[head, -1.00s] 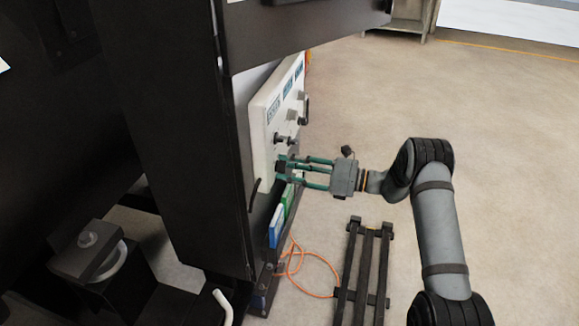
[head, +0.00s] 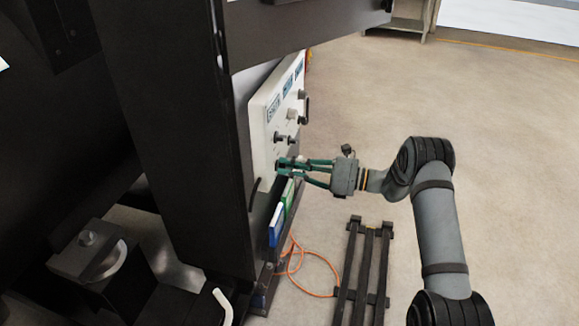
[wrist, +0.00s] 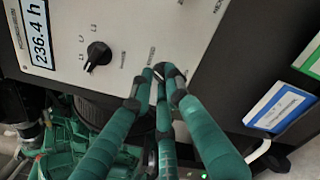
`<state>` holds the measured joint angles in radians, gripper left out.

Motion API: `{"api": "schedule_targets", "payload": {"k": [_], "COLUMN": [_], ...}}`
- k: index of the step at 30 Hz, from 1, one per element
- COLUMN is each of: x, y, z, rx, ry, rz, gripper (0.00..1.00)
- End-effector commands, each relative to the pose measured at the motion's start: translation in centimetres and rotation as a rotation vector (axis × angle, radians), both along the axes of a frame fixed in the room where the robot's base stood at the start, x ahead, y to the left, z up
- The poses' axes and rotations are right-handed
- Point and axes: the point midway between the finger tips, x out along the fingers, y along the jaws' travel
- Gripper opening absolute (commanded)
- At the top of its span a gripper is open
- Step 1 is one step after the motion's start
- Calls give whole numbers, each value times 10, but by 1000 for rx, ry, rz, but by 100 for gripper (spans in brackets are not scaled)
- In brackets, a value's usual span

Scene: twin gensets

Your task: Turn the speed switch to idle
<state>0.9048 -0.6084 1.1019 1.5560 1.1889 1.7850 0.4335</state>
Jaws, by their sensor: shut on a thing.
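The pale control panel (head: 262,135) is on the front of a dark cabinet and also fills the top of the wrist view (wrist: 125,25). My gripper (head: 284,163) is at the lower part of this panel. In the wrist view its green fingers with dark tips (wrist: 157,80) are drawn together on a switch at the panel's lower edge. The fingers hide that switch, so its pointer position cannot be told. Another black rotary knob (wrist: 98,52) sits to the left of the fingers, apart from them. The small print is too blurred to read surely.
A blue-edged card (head: 275,226) and a green-edged card (head: 288,196) hang below the panel. An orange cable (head: 300,270) and a dark slatted frame (head: 366,270) lie on the floor. Other panel knobs (head: 285,138) stick out above my fingers. Floor to the right is open.

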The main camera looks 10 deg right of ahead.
Motion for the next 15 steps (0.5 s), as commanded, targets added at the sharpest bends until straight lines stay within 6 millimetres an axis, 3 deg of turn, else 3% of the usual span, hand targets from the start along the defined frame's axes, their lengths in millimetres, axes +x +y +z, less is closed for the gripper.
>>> {"api": "schedule_targets", "payload": {"k": [15], "x": [-1], "y": [1], "z": [-7], "rx": [-145], "ry": [-274], "rz": [1], "gripper": [0]}}
